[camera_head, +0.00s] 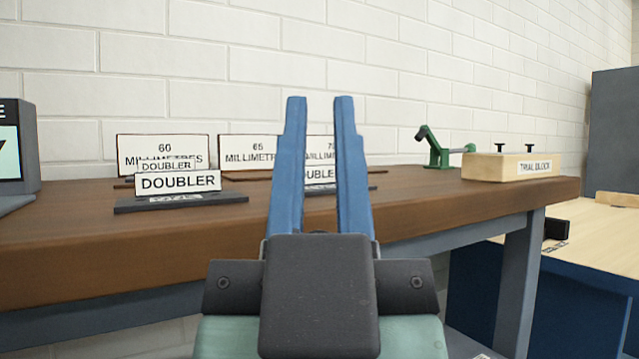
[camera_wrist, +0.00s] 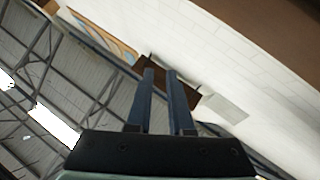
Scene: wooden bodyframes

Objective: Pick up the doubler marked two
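A white card reading DOUBLER (camera_head: 178,182) stands with a dark flat strip (camera_head: 228,198) on the left of the wooden bench. A small label on the strip is too small to read surely. A second DOUBLER card (camera_head: 165,165) shows just behind it. Another DOUBLER card (camera_head: 320,175) is partly hidden behind my fingers. I cannot tell which piece is marked two. My gripper (camera_head: 320,98) is raised in front of the bench with its two blue fingers apart and nothing between them. In the wrist view my gripper (camera_wrist: 161,72) points toward the wall and ceiling.
Millimetre cards, including one marked 60 (camera_head: 163,148), stand at the back of the bench (camera_head: 440,208). A green tool (camera_head: 437,150) and a wooden trial block (camera_head: 508,166) are at its right end. A lower pale table (camera_head: 600,235) is at right. A dark box (camera_head: 20,145) stands far left.

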